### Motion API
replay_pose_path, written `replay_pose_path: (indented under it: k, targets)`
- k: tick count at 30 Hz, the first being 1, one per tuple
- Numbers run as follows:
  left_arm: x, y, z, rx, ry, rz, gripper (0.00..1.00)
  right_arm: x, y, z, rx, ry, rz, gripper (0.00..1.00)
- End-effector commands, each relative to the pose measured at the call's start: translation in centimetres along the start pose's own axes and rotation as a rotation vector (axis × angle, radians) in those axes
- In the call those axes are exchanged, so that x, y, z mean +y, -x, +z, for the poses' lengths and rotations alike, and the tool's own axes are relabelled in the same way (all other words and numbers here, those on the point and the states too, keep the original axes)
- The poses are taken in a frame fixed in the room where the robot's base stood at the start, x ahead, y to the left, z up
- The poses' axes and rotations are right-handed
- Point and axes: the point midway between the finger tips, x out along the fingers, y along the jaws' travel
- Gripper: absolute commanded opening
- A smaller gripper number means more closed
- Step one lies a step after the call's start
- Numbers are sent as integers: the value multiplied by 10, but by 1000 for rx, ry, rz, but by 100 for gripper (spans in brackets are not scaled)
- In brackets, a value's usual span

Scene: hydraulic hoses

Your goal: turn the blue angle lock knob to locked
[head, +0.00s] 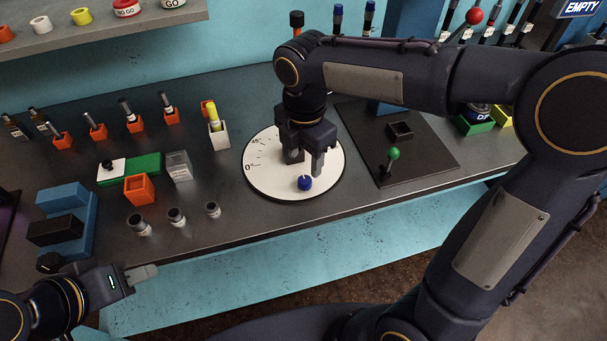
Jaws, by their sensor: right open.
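The blue angle lock knob (305,183) stands near the front of a round white dial plate (265,180) with angle marks on its left side. My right gripper (305,168) points down over the plate, just behind the knob. Its fingers are apart, and I see nothing held between them. I cannot tell whether a finger touches the knob. My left gripper (150,272) is low at the left, in front of the bench edge and far from the knob. Its fingers show from the side, so their gap is hidden.
A black plate with a green-knobbed lever (393,154) lies right of the dial. A white holder with a yellow piece (217,132) stands left of it. Orange blocks (139,189), metal fittings (177,217) and blue blocks (62,197) fill the bench's left side.

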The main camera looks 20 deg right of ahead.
Motion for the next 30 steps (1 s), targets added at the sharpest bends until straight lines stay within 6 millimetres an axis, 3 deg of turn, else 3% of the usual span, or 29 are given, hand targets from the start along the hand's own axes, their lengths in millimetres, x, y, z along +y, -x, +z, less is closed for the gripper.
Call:
replay_pose_path:
  k: [10, 15, 23, 30]
  targets:
    - [-2, -4, 2, 0, 0, 0, 36, -1, -55, 0, 3, -5, -3, 50]
    - [-2, -4, 2, 0, 0, 0, 36, -1, -65, 0, 3, -6, -1, 50]
    - [-2, -4, 2, 0, 0, 0, 36, -1, -66, 0, 3, -6, 0, 50]
    - [-2, -4, 2, 0, 0, 0, 36, -1, -66, 0, 3, -6, 0, 19]
